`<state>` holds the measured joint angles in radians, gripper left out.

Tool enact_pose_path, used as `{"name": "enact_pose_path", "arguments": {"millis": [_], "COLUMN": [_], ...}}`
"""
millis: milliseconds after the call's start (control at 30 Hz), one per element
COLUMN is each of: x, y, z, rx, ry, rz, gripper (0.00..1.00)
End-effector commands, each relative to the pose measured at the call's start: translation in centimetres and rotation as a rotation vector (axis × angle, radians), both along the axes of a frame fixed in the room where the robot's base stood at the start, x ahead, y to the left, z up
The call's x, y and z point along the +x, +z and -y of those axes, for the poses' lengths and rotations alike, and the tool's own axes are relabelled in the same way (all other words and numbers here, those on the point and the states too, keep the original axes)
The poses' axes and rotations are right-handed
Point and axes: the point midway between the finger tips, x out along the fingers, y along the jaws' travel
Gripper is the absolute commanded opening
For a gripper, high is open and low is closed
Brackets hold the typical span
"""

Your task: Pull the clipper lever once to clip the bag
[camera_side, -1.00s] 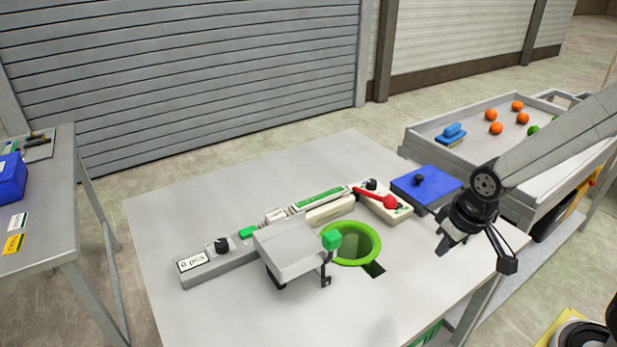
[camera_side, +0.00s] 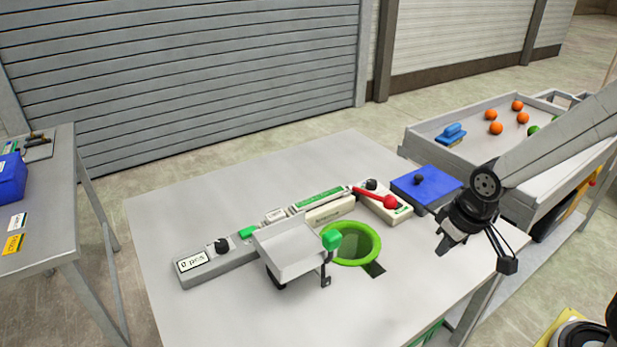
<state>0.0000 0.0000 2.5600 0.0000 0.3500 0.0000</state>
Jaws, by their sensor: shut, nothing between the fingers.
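The clipper (camera_side: 396,212) is a pale box on the table, right of the middle, behind the green ring. Its red lever (camera_side: 372,196) ends in a round red knob (camera_side: 390,202) at the right. The bag is not clearly seen; dark green material shows inside the green ring (camera_side: 352,258). My gripper (camera_side: 442,246) is shut and empty, above the right part of the table. It is to the right of and nearer than the red knob, apart from it.
A grey tray (camera_side: 285,250) with a green knob (camera_side: 331,239) stands left of the ring. A blue box (camera_side: 424,186) sits behind my gripper. A bin (camera_side: 478,115) with oranges stands at the back right. The table's front left is clear.

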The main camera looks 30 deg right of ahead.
Motion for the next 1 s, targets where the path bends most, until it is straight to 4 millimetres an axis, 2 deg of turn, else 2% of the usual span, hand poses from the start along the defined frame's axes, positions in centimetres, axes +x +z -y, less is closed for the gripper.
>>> {"name": "enact_pose_path", "arguments": {"millis": [733, 867, 1000], "x": [0.2, 0.9, 2.6], "y": [0.0, 0.2, 0.6], "z": [0.0, 0.1, 0.4], "rx": [0.001, 0.008, 0.023], "ry": [-0.004, -0.022, -0.064], "rz": [0.002, 0.007, 0.020], "gripper": [0.00, 0.00, 0.00]}}
